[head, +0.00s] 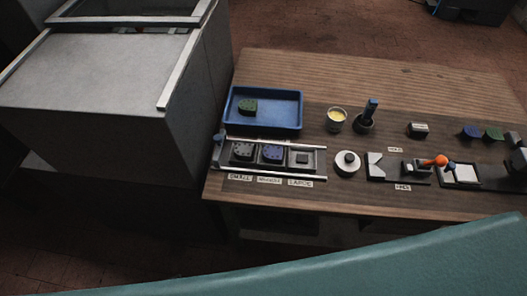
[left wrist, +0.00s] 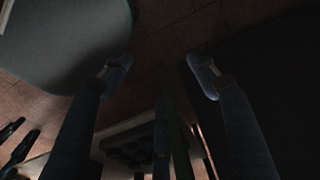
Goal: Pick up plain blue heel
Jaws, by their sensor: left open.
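A plain blue heel (head: 470,132) lies at the right of the wooden bench in the head view, beside a dark green heel (head: 492,135). Another blue heel (head: 272,152), with dots on its top, sits in the middle slot of a metal rack. My left gripper (left wrist: 158,74) shows in the left wrist view with its two fingers spread apart and nothing between them. It is over dim floor, and no heel shows there. Neither gripper shows in the head view.
A blue tray (head: 298,126) holding a green heel (head: 247,107) stands behind the labelled rack (head: 318,168). A cup (head: 337,120), a brush pot (head: 364,124), a round white-topped pot (head: 347,163) and an orange-knobbed lever (head: 440,160) stand rightward. The bench's back strip is clear.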

